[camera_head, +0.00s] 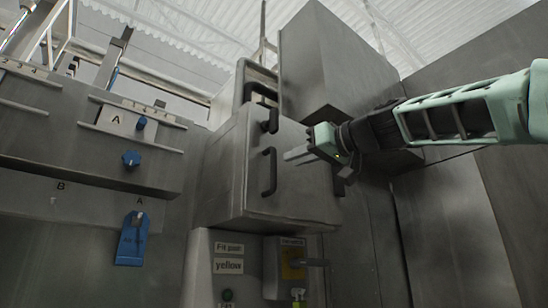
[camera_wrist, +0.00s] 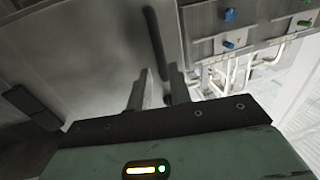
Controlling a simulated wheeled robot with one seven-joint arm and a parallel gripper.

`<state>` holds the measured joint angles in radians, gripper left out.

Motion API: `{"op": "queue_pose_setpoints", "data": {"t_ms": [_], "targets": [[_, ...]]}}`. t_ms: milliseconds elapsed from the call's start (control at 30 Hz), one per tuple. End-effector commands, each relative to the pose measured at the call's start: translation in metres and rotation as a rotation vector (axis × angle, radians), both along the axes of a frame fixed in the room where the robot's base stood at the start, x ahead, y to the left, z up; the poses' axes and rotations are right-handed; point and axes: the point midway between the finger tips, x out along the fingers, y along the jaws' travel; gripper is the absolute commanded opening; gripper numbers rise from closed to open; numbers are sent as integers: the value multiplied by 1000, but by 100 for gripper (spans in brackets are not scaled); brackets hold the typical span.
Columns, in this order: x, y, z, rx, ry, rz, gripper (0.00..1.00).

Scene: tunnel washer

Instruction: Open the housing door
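The housing (camera_head: 222,180) is a grey metal box at the centre of the head view. Its door (camera_head: 308,190) is a flat panel that looks closed, with an upright black bar handle (camera_head: 268,172) near its left edge. My gripper (camera_head: 288,154) reaches in from the right, with its fingers close to this handle. In the wrist view the dark handle (camera_wrist: 154,38) runs down toward the gap between the two fingers of my gripper (camera_wrist: 160,78). The fingers are apart. Whether they touch the handle is hard to tell.
A panel with blue knobs (camera_head: 131,158) stands at left.

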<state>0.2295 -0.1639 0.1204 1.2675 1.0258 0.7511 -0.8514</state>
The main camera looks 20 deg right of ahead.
Motion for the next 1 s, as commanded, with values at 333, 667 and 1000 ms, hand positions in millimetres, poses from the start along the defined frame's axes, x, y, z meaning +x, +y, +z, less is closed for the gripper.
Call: {"op": "queue_pose_setpoints", "data": {"t_ms": [333,667,1000], "targets": [[54,30,3,1,3,2,20],[66,38,0,0,1,0,20],[66,37,-1,0,1,0,0]]}}
